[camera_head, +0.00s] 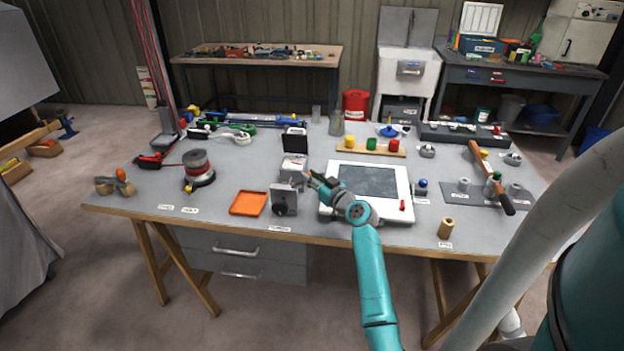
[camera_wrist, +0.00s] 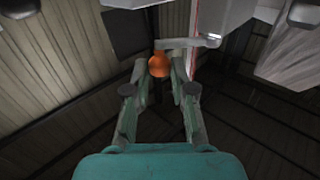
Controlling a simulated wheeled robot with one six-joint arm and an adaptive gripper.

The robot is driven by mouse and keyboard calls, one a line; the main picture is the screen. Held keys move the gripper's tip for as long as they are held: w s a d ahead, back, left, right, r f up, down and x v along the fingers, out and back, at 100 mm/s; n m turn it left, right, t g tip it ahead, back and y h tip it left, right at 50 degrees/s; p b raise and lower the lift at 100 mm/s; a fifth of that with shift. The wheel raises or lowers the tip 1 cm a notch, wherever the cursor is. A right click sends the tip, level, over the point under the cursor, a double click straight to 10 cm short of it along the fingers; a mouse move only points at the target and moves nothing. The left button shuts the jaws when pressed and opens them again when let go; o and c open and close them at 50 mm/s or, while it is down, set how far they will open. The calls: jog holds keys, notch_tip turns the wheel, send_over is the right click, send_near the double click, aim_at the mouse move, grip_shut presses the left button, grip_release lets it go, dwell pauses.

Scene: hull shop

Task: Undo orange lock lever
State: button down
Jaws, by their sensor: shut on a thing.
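The orange ball knob of the lock lever (camera_wrist: 159,64) shows in the wrist view between the two fingertips of my gripper (camera_wrist: 161,74). A short grey lever arm (camera_wrist: 190,43) runs right from the knob toward a pale grey body. In the head view my gripper (camera_head: 313,179) is at the right side of a small grey box (camera_head: 293,165) on the bench, with its fingers shut on the knob. The knob is mostly hidden there by the fingers.
A grey device with a dark dial (camera_head: 284,202) stands just in front of the box. A white framed panel (camera_head: 332,200) lies under my arm at the right. An orange tray (camera_head: 247,204) sits at the left. A black upright plate (camera_head: 295,140) stands behind.

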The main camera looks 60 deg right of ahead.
jog(key=shift+w+d+f+n+t+y, duration=0.1)
jog(key=shift+w+d+n+t+y, duration=0.1)
jog(key=shift+n+y, duration=0.35)
jog(key=shift+w+d+f+n+t+y, duration=0.1)
jog(key=shift+n+t+y, duration=0.2)
jog(key=shift+y, duration=0.45)
jog(key=c, duration=1)
grip_release()
jog(key=shift+c, duration=0.2)
jog(key=shift+r, duration=0.1)
jog(key=shift+r, duration=0.15)
notch_tip(320, 180, up, 10)
jog(key=shift+f, duration=0.15)
jog(key=shift+s, duration=0.1)
